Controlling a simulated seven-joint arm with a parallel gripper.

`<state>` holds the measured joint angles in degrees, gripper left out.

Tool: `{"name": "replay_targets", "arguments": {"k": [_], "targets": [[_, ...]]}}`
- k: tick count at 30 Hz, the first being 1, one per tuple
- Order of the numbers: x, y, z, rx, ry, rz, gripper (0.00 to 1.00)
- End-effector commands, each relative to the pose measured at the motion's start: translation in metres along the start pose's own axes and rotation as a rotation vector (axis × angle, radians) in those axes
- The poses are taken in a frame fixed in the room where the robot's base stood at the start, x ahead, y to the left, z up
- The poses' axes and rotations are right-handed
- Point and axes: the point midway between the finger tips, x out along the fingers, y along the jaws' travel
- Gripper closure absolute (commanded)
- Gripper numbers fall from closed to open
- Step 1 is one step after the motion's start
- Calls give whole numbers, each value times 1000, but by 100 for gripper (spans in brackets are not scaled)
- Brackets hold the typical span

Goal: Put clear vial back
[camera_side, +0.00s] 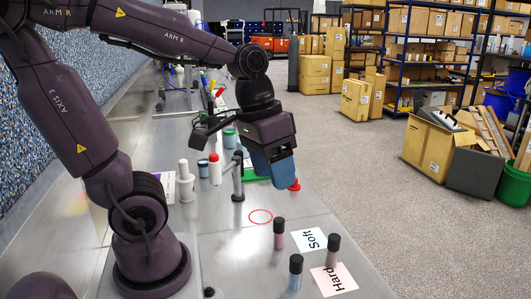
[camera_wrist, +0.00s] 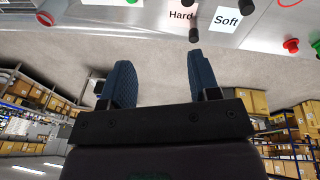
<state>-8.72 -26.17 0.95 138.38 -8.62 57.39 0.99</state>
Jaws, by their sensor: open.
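Three black-capped vials stand upright on the metal bench in the side view. One with a see-through body (camera_side: 331,259), seemingly the clear vial, stands on the pink "Hard" card (camera_side: 346,279). A pink vial (camera_side: 279,241) stands left of the white "Soft" card (camera_side: 303,246), and a blue vial (camera_side: 295,281) stands left of the "Hard" card. My gripper (camera_side: 272,172) is above the bench, behind and left of the vials and apart from them. In the wrist view its blue fingers (camera_wrist: 159,80) are spread with nothing between them. The "Soft" card also shows there (camera_wrist: 227,19).
A red ring (camera_side: 260,216) is marked on the bench in front of my gripper. A red button (camera_side: 294,186) is close to my gripper's right. A red-capped white bottle (camera_side: 215,172) and a dark post (camera_side: 238,180) stand to its left. Shelves and boxes are far off.

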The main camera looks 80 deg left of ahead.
Motion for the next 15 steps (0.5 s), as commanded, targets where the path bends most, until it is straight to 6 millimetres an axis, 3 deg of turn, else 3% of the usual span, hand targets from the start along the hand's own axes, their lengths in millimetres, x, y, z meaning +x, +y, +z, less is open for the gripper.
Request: {"name": "replay_targets", "arguments": {"k": [6, 15], "targets": [[-29, 14, 11, 207, 245, -57, 44], [-35, 15, 13, 246, 297, -68, 44]]}}
